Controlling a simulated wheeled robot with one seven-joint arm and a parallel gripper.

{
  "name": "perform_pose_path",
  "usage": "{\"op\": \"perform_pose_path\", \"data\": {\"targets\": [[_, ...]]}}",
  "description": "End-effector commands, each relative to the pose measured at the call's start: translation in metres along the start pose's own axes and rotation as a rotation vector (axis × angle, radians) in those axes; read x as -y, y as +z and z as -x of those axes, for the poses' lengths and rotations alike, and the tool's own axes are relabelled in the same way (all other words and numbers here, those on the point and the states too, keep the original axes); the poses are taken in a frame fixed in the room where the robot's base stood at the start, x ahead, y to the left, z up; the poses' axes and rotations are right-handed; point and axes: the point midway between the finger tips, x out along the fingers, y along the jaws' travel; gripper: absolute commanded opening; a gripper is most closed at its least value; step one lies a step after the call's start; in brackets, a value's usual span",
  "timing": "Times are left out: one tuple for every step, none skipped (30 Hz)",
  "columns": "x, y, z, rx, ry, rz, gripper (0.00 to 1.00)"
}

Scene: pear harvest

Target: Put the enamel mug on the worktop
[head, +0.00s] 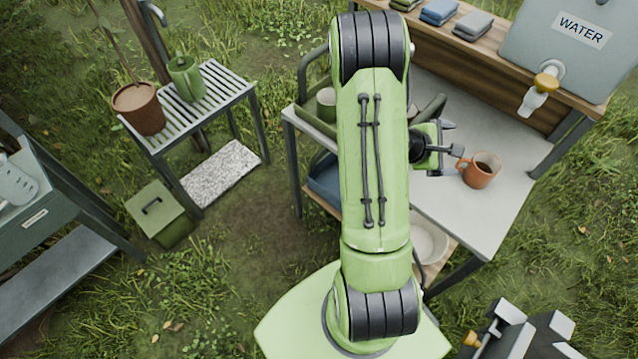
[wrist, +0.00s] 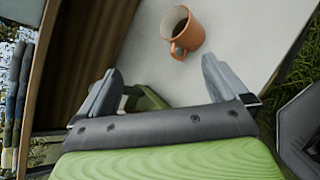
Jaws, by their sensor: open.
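An orange mug (head: 480,170) with dark contents stands upright on the pale grey worktop (head: 468,218), near its right side. I cannot tell whether it is enamel. The mug also shows in the wrist view (wrist: 186,34), beyond my fingertips, with its handle towards me. My gripper (head: 452,138) is open and empty above the worktop, just left of the mug and apart from it. In the wrist view my gripper (wrist: 160,80) has its fingers wide apart. A grey-green cup (head: 326,105) stands at the worktop's left end, partly hidden by my arm.
A water container (head: 570,50) with a tap stands on the raised back shelf, beside folded cloths (head: 473,25). A white bowl (head: 428,242) is under the worktop. A slatted table (head: 215,98) at left holds a plant pot (head: 139,108) and a green jug (head: 186,78). The worktop's front right is clear.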

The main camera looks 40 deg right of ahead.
Motion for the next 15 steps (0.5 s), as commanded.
{"op": "perform_pose_path", "data": {"targets": [[-0.012, -0.003, 0.026, -0.060, -0.013, -0.159, 1.00], [-0.016, -0.007, 0.042, -0.104, -0.036, -0.254, 1.00], [-0.020, -0.012, 0.064, -0.168, -0.070, -0.378, 1.00], [-0.022, -0.016, 0.083, -0.219, -0.100, -0.463, 1.00], [-0.024, -0.021, 0.102, -0.274, -0.134, -0.544, 1.00], [-0.026, -0.027, 0.130, -0.352, -0.182, -0.640, 1.00], [-0.026, -0.030, 0.151, -0.410, -0.222, -0.705, 1.00], [-0.024, -0.033, 0.174, -0.470, -0.266, -0.761, 1.00], [-0.021, -0.035, 0.204, -0.549, -0.326, -0.821, 1.00], [-0.017, -0.036, 0.227, -0.607, -0.372, -0.858, 1.00], [-0.012, -0.035, 0.250, -0.666, -0.420, -0.885, 1.00], [-0.003, -0.032, 0.280, -0.739, -0.484, -0.912, 1.00], [0.005, -0.028, 0.301, -0.789, -0.529, -0.922, 1.00], [0.014, -0.023, 0.321, -0.835, -0.572, -0.926, 1.00], [0.026, -0.016, 0.344, -0.887, -0.623, -0.923, 1.00]]}}
